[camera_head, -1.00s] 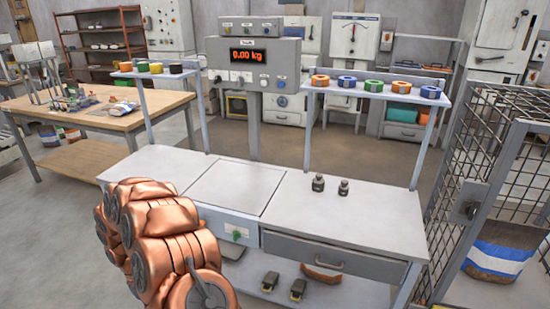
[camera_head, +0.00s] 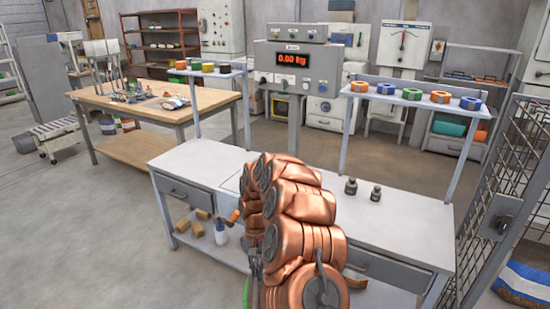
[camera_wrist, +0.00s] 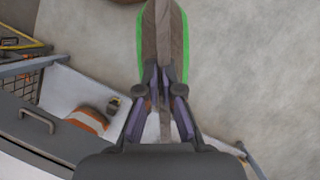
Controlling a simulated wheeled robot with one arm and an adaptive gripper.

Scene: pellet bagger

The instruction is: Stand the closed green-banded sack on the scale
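In the wrist view my gripper (camera_wrist: 161,100) is shut on the top edge of a brown sack with green edges (camera_wrist: 162,40), held over the grey floor. In the head view my copper arm hides the gripper and nearly all of the sack; only a green strip (camera_head: 247,292) shows beside the arm at the bottom. The scale's platform (camera_head: 235,184) is set in the bench top, partly hidden behind my arm, and looks bare where visible. The scale display (camera_head: 293,59) above it reads 0.00 kg.
The white bench (camera_head: 400,215) carries two small weights (camera_head: 351,187). Tape rolls line the raised shelf (camera_head: 410,97). A mesh cage (camera_head: 500,190) with a blue-banded sack (camera_head: 530,280) stands at right. A wooden table (camera_head: 150,105) stands at left. An orange-and-white object (camera_wrist: 85,120) lies on the lower shelf.

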